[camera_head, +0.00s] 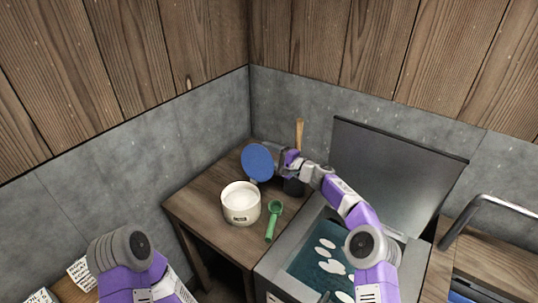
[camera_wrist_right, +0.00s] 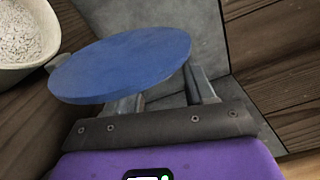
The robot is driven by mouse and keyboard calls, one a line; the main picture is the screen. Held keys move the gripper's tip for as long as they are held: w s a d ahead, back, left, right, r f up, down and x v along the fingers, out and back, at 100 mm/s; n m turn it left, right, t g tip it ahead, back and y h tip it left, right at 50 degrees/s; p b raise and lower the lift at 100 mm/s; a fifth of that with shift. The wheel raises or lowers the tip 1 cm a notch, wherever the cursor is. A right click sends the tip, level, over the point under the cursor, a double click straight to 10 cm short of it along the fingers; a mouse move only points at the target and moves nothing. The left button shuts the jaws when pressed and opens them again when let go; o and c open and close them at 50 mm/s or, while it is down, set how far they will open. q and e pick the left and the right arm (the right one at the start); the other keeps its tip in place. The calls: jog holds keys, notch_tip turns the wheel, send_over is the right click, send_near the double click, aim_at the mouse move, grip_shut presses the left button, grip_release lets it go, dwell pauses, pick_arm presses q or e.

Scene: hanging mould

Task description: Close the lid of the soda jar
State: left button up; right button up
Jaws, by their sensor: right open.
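The soda jar (camera_head: 241,206) is a short white round pot with a label, standing open on the wooden side table and filled with white powder. Its round blue lid (camera_head: 257,163) stands up at the jar's back right edge. In the right wrist view the lid (camera_wrist_right: 120,66) lies across the fingers, and the jar (camera_wrist_right: 27,35) shows at the upper left. My right gripper (camera_head: 283,163) is open just behind and right of the lid; its fingers (camera_wrist_right: 165,97) are partly hidden by it, and contact is unclear. My left arm shows at the lower left, but its gripper is out of view.
A green scoop (camera_head: 273,221) lies right of the jar. A tool with an upright wooden handle (camera_head: 299,133) stands behind my right gripper. At the right is a basin of dark teal liquid with white patches (camera_head: 311,262), its grey cover (camera_head: 395,165) raised. Walls close off the back corner.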

grip_shut()
dwell(0.3)
